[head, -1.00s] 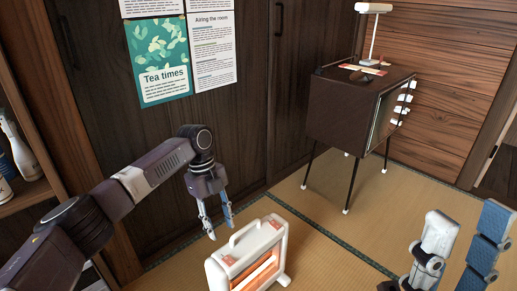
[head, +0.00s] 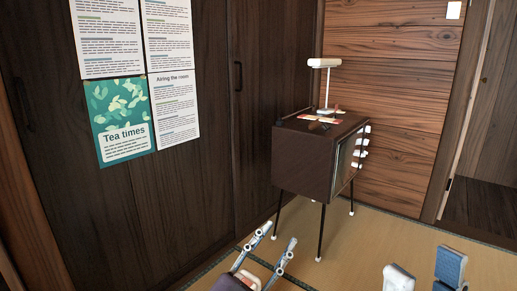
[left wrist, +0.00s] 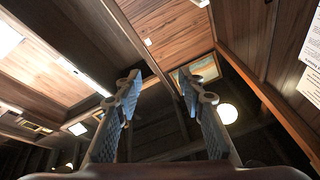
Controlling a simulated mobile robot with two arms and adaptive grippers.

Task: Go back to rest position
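My left gripper (head: 274,240) is at the bottom middle of the head view, with its two fingers pointing up and spread apart. In the left wrist view its fingers (left wrist: 166,95) are also apart, with nothing between them, and the ceiling shows behind. My right gripper (head: 425,268) shows at the bottom right of the head view, only partly in frame. Two blue-and-white parts of it stand apart with floor between them; no held thing shows.
A dark cabinet (head: 302,160) on thin legs stands on the tatami, with a white lamp (head: 324,64) and small items on top. Posters (head: 125,120) hang on the dark wall panels. Tatami (head: 350,255) is clear right of the cabinet. A doorway (head: 490,140) is at far right.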

